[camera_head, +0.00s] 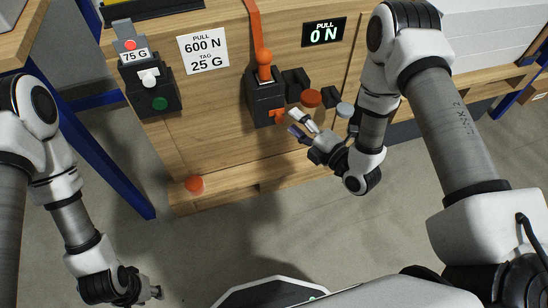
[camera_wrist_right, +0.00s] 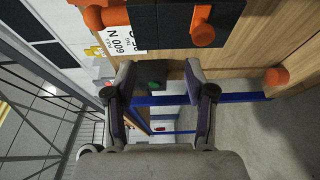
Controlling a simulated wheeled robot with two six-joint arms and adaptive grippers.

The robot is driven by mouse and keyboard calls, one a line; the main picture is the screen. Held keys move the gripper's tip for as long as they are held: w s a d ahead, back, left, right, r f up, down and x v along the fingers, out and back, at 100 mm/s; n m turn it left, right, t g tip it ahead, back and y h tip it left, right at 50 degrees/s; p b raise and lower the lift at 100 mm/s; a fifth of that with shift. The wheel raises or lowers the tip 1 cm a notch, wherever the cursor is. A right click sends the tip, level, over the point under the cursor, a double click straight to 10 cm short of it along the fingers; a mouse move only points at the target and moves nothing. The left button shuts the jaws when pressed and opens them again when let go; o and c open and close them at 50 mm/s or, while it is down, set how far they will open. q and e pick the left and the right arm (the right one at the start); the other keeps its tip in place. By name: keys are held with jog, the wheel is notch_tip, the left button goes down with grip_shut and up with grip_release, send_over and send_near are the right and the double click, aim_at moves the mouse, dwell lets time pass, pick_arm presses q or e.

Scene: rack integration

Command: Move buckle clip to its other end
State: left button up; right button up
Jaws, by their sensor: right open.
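A small orange piece (camera_head: 277,114), which looks like the buckle clip, sticks out of the lower right of a black block (camera_head: 264,97) on the wooden panel. It appears as an orange knob (camera_wrist_right: 202,34) in the right wrist view. My right gripper (camera_head: 299,125) is open and empty, close to the right of the orange piece. Its spread fingers (camera_wrist_right: 160,95) show nothing between them. My left gripper (camera_head: 154,294) is low at left, away from the panel; its finger opening is unclear.
Signs read "600 N" and "0 N" (camera_head: 324,33). A blue post (camera_head: 105,150) stands at left.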

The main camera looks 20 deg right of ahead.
jog(key=b, duration=0.3)
send_near(282, 121)
jog(key=x, duration=0.3)
jog(key=b+x, duration=0.1)
jog(key=x, duration=0.6)
jog(key=shift+w+a+b, duration=0.2)
jog(key=shift+w+b, duration=0.15)
jog(key=shift+b, duration=0.05)
pick_arm(q)
notch_tip(282, 121, down, 8)
jog(key=shift+s, duration=0.15)
pick_arm(e)
grip_shut()
